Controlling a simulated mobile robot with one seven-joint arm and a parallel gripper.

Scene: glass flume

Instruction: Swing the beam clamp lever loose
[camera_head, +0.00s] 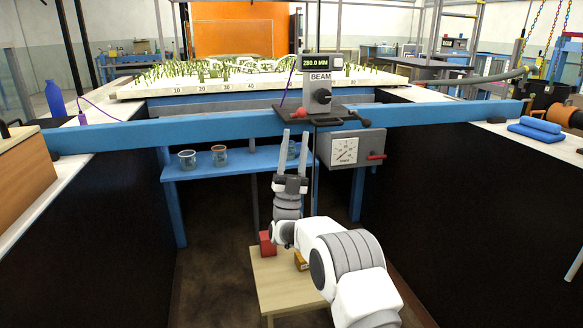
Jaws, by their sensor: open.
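The blue beam (200,130) spans the picture from left to right. A carriage with a grey block labelled BEAM (320,77) and a display reading 280.0 MM sits on it. A dark lever (345,120) with a round knob sticks out to the right at the carriage's front; it looks like the clamp lever. A dark red knob shows at the carriage's left. My gripper (294,137) is open and empty, fingers pointing up, in the picture just left of and below the carriage. I cannot tell its depth to the lever.
A wooden stool (280,285) with a red block (267,243) stands below my arm.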

